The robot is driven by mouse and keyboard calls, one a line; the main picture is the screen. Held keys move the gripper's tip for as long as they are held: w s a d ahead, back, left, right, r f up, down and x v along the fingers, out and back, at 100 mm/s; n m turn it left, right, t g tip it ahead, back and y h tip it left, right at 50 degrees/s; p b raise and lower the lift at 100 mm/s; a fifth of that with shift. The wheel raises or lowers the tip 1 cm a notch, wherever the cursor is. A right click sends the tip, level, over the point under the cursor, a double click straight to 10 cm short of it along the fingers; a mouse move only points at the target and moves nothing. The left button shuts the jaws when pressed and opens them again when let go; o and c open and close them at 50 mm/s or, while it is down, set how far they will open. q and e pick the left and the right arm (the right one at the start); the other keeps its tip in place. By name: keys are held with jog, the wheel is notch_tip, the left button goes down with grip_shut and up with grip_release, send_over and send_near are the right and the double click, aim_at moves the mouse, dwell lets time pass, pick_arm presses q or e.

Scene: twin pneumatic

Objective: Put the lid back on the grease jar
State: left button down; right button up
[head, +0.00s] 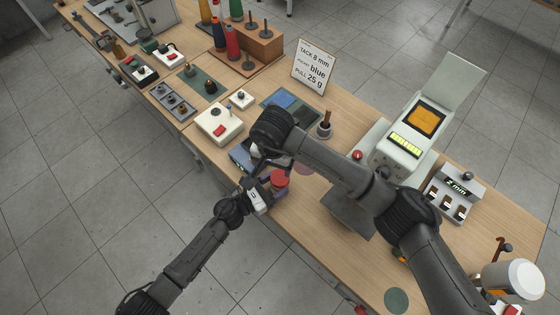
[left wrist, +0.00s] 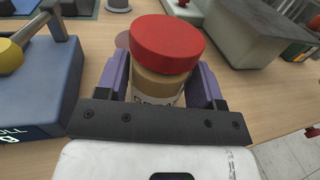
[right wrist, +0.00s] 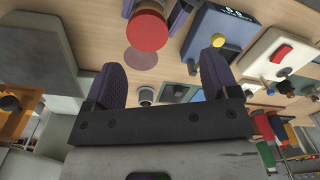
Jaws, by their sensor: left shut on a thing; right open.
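The grease jar (left wrist: 157,86) is a tan jar with dark lettering on a pale label. My left gripper (left wrist: 160,82) is shut on its body, one purple finger on each side. The red lid (left wrist: 167,40) rests on top of the jar, with a tan band showing below it; I cannot tell whether it is fully seated. The lid also shows in the head view (head: 279,179) and the right wrist view (right wrist: 147,31). My right gripper (right wrist: 160,75) is open and empty, close beside the lid and apart from it.
A blue box with a yellow knob (right wrist: 218,40) stands close to the jar. A pinkish round patch (right wrist: 141,58) lies on the bench beside it. A white box with a red button (head: 219,127), a sign (head: 313,67) and a grey-green machine (head: 405,140) stand around.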

aim_at(280, 177)
jog(key=shift+w+d, duration=0.1)
jog(key=shift+d, duration=0.8)
jog(key=shift+f, duration=4.05)
jog(key=shift+c, duration=0.5)
jog(key=c, duration=0.8)
jog(key=shift+w+a+r+m, duration=0.15)
jog(key=shift+r+m, duration=0.05)
jog(key=shift+m, duration=0.8)
jog(key=shift+c, duration=0.2)
jog(key=shift+f+m, duration=0.15)
jog(key=shift+m, duration=0.65)
